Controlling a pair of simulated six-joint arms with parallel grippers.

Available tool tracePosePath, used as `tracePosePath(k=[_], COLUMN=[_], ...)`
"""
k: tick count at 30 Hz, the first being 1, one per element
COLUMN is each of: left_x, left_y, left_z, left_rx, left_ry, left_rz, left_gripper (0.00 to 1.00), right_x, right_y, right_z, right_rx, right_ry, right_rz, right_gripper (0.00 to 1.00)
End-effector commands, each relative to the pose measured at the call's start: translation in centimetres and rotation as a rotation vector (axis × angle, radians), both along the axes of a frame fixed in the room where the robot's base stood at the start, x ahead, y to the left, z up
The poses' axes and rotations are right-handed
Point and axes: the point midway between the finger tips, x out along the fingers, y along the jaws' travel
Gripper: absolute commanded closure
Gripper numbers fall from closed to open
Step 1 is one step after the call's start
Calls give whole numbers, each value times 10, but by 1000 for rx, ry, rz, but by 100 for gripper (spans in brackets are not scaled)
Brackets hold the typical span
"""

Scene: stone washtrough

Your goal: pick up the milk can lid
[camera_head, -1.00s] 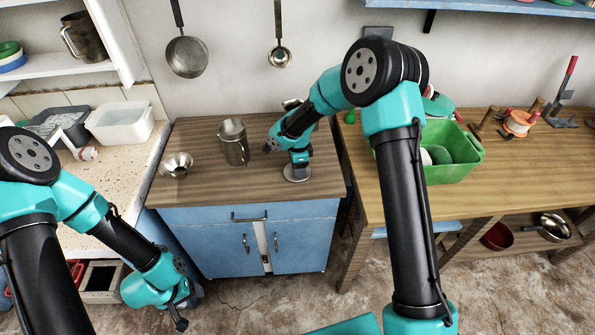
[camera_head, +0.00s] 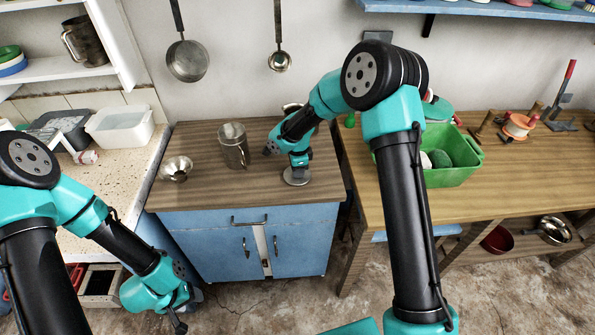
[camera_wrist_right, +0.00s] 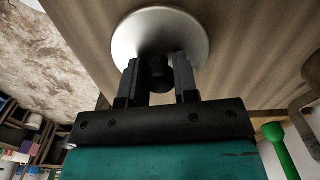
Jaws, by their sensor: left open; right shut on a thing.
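The milk can lid (camera_head: 297,178) is a round, pale metal disc over the front right part of the wooden cabinet top. My right gripper (camera_head: 298,164) is above it, shut on its dark knob. In the right wrist view the lid (camera_wrist_right: 160,30) shows as a light disc, with the knob between the two fingers of my right gripper (camera_wrist_right: 156,80). I cannot tell whether the lid touches the wood. My left gripper (camera_head: 182,312) is open and empty, low in front of the cabinet, with its fingers partly hidden.
A metal can (camera_head: 234,146) and a small metal funnel-like piece (camera_head: 176,169) stand left of the lid on the cabinet top (camera_head: 210,188). A green crate (camera_head: 455,174) is on the bench to the right. A ladle (camera_head: 280,60) and a strainer (camera_head: 187,58) hang behind.

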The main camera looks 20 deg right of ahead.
Motion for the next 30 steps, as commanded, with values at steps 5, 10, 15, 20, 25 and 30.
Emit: tracePosePath(k=[5, 10, 15, 20, 25, 30], left_x=[0, 0, 0, 0, 0, 0], left_y=[0, 0, 0, 0, 0, 0], left_z=[0, 0, 0, 0, 0, 0], left_rx=[0, 0, 0, 0, 0, 0], left_ry=[0, 0, 0, 0, 0, 0], left_rz=[0, 0, 0, 0, 0, 0], left_gripper=[43, 43, 43, 43, 43, 43], right_x=[1, 1, -18, -45, -84, -119], right_y=[0, 0, 6, 14, 25, 36], right_z=[13, 32, 36, 39, 43, 46], right_rx=[1, 1, -1, -1, 0, 0], right_ry=[-3, -4, 1, 1, 1, 0], right_rz=[-1, 0, 2, 4, 5, 4], right_gripper=[95, 95, 95, 95, 95, 95])
